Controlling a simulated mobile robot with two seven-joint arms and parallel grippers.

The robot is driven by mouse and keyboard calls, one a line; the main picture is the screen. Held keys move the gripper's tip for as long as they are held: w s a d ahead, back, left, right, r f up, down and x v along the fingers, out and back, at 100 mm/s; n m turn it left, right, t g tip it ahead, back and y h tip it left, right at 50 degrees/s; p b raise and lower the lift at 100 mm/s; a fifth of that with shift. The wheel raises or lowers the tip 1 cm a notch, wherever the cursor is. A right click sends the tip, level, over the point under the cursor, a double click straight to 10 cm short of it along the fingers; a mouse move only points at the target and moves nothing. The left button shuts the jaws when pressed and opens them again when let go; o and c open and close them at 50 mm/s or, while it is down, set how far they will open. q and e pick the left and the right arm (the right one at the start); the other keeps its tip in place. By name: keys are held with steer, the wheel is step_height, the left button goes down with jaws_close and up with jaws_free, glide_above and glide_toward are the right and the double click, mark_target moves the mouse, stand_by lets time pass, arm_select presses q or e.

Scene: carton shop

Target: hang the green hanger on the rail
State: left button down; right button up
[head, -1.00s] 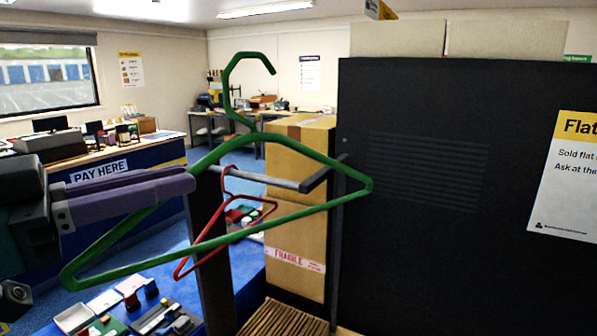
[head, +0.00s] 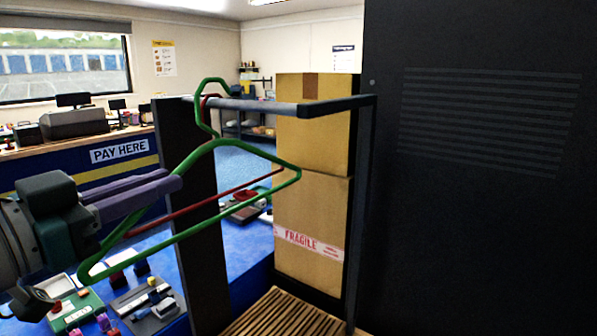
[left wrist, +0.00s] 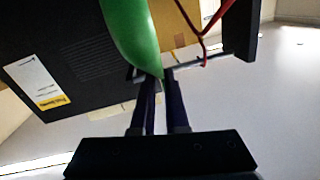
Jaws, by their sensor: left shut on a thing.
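My left gripper (head: 176,180), with purple fingers, is shut on the green hanger (head: 232,143) by its left shoulder. In the left wrist view the green hanger (left wrist: 134,40) is between the fingertips (left wrist: 160,78). My right gripper is not in view.
A red hanger (head: 195,211) is behind the green one, on the rail. A dark post (head: 190,200) stands at left and a black panel (head: 470,220) at right. Stacked cartons (head: 312,215) stand behind the rail. Small goods lie at lower left.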

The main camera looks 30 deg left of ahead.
mark_target(184, 165)
arm_select(q)
steer(key=shift+w+r+p, duration=0.2)
steer(key=shift+w+p, duration=0.25)
steer(key=shift+w, duration=0.15)
steer(key=shift+w+d+p, duration=0.2)
steer(key=shift+w+p, duration=0.55)
steer(key=shift+w, duration=0.75)
steer(key=shift+w+d+f+p, duration=0.1)
steer(key=shift+w+p, duration=0.5)
steer(key=shift+w, duration=1.25)
steer(key=shift+w+f+b, duration=0.15)
steer(key=shift+f+b, duration=0.35)
steer(key=shift+f, duration=0.05)
steer(key=shift+f+b, duration=0.75)
steer(key=shift+b, duration=0.2)
